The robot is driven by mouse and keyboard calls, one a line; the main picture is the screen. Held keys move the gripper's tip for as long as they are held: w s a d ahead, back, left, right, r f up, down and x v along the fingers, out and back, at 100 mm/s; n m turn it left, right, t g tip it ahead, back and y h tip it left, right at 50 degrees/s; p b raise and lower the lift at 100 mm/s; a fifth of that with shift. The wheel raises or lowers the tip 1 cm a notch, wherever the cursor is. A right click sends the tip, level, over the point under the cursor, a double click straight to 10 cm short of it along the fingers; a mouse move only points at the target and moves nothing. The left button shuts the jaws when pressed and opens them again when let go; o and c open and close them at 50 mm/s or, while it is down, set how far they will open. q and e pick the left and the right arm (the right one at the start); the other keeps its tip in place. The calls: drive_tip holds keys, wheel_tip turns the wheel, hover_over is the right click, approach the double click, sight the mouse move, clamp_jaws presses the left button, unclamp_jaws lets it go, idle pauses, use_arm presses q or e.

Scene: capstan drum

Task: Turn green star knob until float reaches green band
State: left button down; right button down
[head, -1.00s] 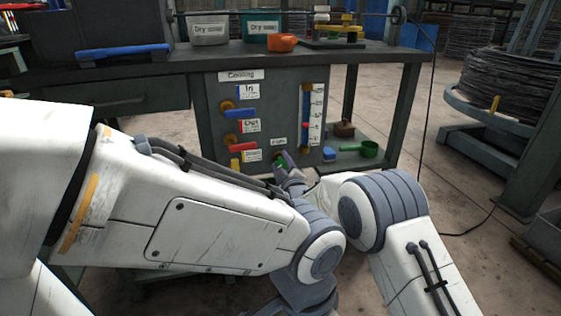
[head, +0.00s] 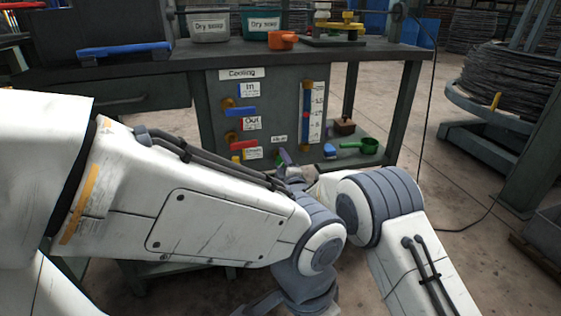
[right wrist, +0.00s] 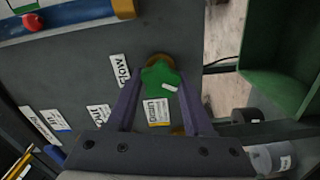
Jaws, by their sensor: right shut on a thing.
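The green star knob (right wrist: 160,78) shows between the two purple-grey fingers of my right gripper (right wrist: 158,88) in the right wrist view, and the gripper is shut on it. In the head view this gripper (head: 284,157) is at the lower panel, and the knob is mostly hidden. The flow tube (head: 306,98) stands upright right of the knob, with a white scale beside it. Its red float (head: 306,115) is about mid-tube and also shows in the right wrist view (right wrist: 32,22).
Blue (head: 240,112) and red (head: 244,145) valve handles sit on the panel (head: 215,105) left of the tube. A green scoop (head: 368,146) and a brown block (head: 344,127) lie on the shelf to the right. A drum bench stands above.

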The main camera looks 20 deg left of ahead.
drive_tip(key=shift+s+a, duration=0.2)
drive_tip(key=shift+a, duration=0.05)
drive_tip(key=shift+c, duration=1.5)
unclamp_jaws()
drive_tip(key=shift+d, duration=0.1)
drive_tip(key=shift+w, duration=0.1)
drive_tip(key=shift+s+d+p, duration=0.3)
drive_tip(key=shift+s+d, duration=0.1)
drive_tip(key=shift+s, duration=0.05)
drive_tip(key=p+v, duration=0.2)
drive_tip(key=v, duration=0.7)
drive_tip(key=shift+s, duration=0.2)
